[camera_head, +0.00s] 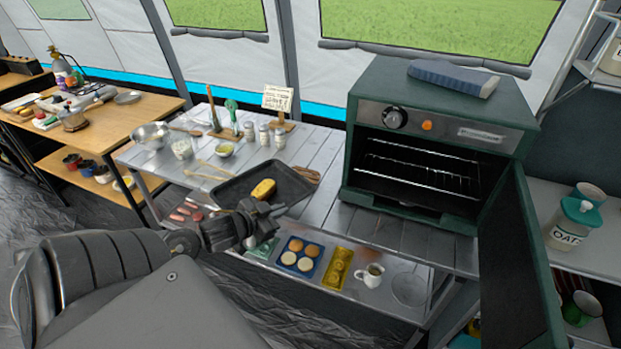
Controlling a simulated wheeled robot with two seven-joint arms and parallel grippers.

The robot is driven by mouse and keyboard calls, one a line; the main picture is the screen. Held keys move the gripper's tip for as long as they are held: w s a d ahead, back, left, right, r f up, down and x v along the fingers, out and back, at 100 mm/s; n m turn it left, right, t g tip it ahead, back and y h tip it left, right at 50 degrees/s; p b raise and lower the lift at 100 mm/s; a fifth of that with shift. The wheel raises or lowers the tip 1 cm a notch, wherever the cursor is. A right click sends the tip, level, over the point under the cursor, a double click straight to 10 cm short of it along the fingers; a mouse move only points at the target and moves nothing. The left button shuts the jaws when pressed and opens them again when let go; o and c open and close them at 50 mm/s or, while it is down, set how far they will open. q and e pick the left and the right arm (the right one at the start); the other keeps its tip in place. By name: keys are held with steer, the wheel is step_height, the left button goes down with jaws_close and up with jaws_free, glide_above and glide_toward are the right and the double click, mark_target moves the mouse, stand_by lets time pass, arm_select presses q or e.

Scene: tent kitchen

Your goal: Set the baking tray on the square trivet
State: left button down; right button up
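The dark baking tray (290,184) carries a golden loaf-like piece (263,188) and shows over the front part of the slatted grey table. My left gripper (262,208) is at the tray's near rim and appears shut on it; its fingertips are partly hidden. I cannot tell whether the tray touches the table. A brown wooden piece (304,172) shows past the tray's right corner, mostly covered; I cannot tell whether it is the square trivet. No other trivet is clearly visible. My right gripper is not in view.
The green oven (440,140) stands open and empty at right, its door (520,270) swung out. Bowls, jars and a sign (277,98) stand behind the tray. Slats left of the oven are clear. A lower shelf holds a blue bun tray (300,257) and a mug (372,275).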

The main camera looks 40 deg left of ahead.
arm_select(q)
steer(key=w, duration=0.5)
steer(key=w+p, duration=0.1)
steer(key=w, duration=0.5)
steer(key=w+p, duration=0.1)
steer(key=w, duration=0.5)
steer(key=shift+w+a, duration=0.1)
steer(key=shift+a, duration=0.15)
steer(key=shift+f, duration=1.75)
steer(key=shift+f, duration=0.1)
steer(key=c, duration=2.1)
jaws_free()
steer(key=shift+f, duration=0.1)
steer(key=o, duration=0.4)
